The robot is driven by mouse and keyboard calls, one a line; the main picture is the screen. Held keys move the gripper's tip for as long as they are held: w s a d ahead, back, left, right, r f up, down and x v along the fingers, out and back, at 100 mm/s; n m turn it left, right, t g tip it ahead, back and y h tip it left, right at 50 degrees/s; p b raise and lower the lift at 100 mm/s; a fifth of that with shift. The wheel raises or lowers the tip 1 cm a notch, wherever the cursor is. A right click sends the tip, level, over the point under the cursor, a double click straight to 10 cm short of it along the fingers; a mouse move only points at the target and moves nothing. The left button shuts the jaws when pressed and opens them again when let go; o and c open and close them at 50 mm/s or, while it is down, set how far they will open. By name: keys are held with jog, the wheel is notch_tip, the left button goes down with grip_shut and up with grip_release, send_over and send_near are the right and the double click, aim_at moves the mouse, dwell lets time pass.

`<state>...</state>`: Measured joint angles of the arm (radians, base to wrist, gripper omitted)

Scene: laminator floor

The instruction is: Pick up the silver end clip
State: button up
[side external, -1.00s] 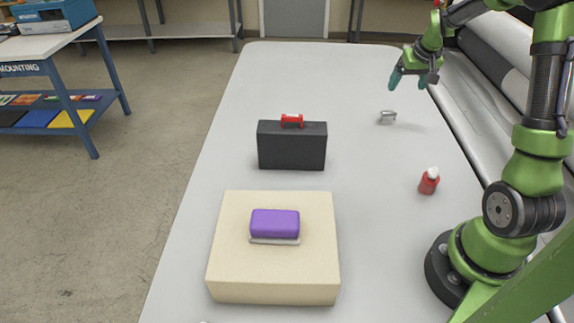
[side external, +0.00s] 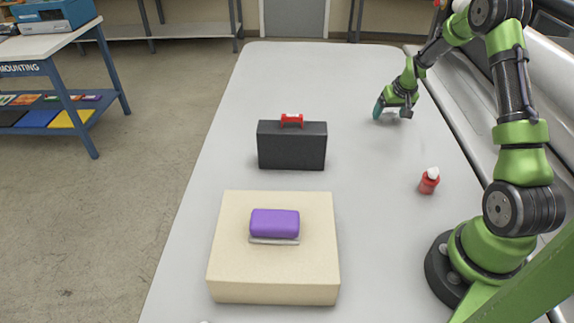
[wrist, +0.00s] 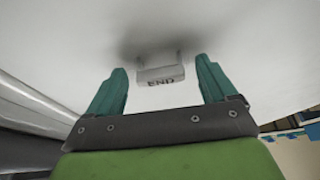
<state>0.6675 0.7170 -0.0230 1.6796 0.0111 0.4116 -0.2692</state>
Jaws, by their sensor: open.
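The silver end clip (wrist: 161,75) shows in the wrist view, lying on the white table with the word END on its face. My gripper (wrist: 161,72) is open, with one teal finger to the left of the clip and one to the right. There is a gap between the clip and each finger in that view. In the side view my gripper (side external: 391,113) is low at the table, at the far right part, and the clip is mostly hidden behind it. I cannot tell whether the fingers touch the table.
A black case with a red handle (side external: 292,147) stands left of my gripper. A red bottle with a white cap (side external: 429,181) stands nearer, at right. A beige block (side external: 225,270) carries a purple-topped item (side external: 275,223). Large rollers run along the table's right side. The far table is clear.

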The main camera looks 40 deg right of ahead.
jog(key=shift+f, duration=0.1)
jog(key=shift+c, duration=0.4)
jog(key=c, duration=1)
jog(key=shift+c, duration=0.2)
